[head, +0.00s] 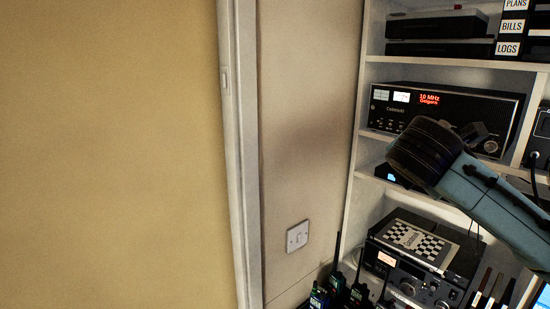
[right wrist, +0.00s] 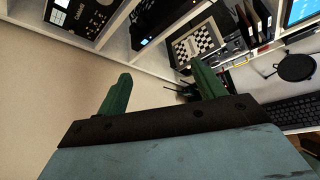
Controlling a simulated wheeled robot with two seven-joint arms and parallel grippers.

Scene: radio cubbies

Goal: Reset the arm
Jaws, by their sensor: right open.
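My right arm (head: 495,205) comes in from the right edge of the head view, in front of the shelves; its gripper cannot be made out there. In the right wrist view my right gripper (right wrist: 161,84) shows two green fingers spread apart. Nothing is between them, so it is open and empty. The shelves lie beyond the fingertips. My left gripper is in neither view.
A white shelf unit (head: 350,190) holds a radio with a red display (head: 440,112) and, lower, a radio (head: 405,275) with a checkered item (head: 418,242) on top. Several handheld radios (head: 355,296) stand below. The wall (head: 110,150) at left is clear. A keyboard (right wrist: 295,112) shows at right.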

